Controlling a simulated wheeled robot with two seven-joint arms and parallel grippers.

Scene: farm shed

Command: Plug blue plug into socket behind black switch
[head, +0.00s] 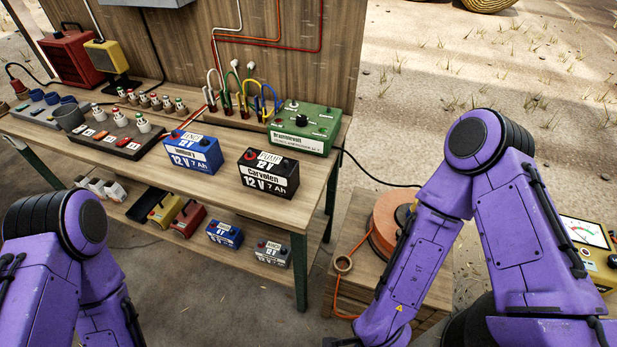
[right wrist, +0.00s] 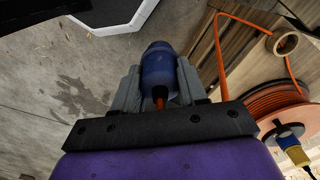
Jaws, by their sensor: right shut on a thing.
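The plug is above the concrete floor, apart from any socket. In the head view a grey strip (head: 24,117) with blue sockets (head: 52,98) lies at the left end of the bench; its switch colours are too small to tell. A dark strip (head: 128,151) beside it has several coloured switches in front of white sockets (head: 144,125). My left gripper is outside both views.
Two batteries (head: 192,158) and (head: 268,180) and a green box (head: 305,131) stand on the bench. Cables rise behind the strips. An orange cable reel (head: 385,222) sits on a low wooden stand right of the bench. Open floor lies before the bench.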

